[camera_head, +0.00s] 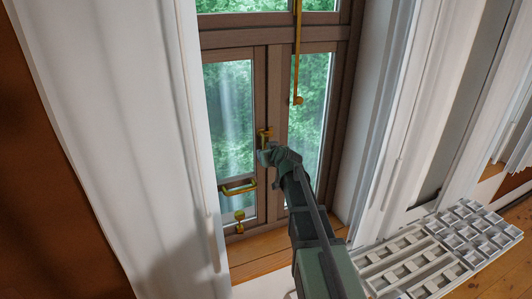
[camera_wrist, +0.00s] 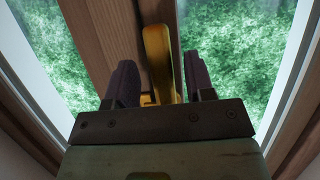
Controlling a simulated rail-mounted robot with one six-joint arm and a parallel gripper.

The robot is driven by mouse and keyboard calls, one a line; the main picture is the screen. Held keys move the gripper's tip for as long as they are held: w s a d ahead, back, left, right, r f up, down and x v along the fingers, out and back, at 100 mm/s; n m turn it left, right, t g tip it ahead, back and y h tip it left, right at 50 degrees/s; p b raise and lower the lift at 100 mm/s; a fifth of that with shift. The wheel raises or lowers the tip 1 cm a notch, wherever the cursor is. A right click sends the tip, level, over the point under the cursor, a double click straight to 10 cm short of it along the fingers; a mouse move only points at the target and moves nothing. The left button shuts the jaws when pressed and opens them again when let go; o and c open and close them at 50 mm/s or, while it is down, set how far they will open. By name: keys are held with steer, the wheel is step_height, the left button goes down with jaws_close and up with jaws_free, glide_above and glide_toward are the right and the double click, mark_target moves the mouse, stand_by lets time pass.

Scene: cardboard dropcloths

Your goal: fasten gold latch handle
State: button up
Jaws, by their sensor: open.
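The gold latch handle (camera_head: 265,134) is on the brown middle stile of the window. In the wrist view the handle (camera_wrist: 158,52) stands roughly upright, with a small gold base piece at its lower left. My gripper (camera_head: 264,154) is at the handle from below. In the wrist view the two dark fingers of my gripper (camera_wrist: 159,78) are open, one on each side of the handle, with gaps visible on both sides. The lower end of the handle is hidden behind the gripper body, and I cannot tell whether anything touches.
A gold pull handle (camera_head: 239,187) and a small gold catch (camera_head: 239,222) are lower on the left sash. A gold rod (camera_head: 297,55) hangs at upper right. A wooden sill (camera_head: 255,262) lies below. White curtains or panels flank the window; a white lattice (camera_head: 440,250) stands right.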

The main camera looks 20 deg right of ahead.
steer(key=p+v, duration=0.3)
steer(key=v, duration=0.6)
steer(key=shift+s+r, duration=0.1)
steer(key=shift+s, duration=0.05)
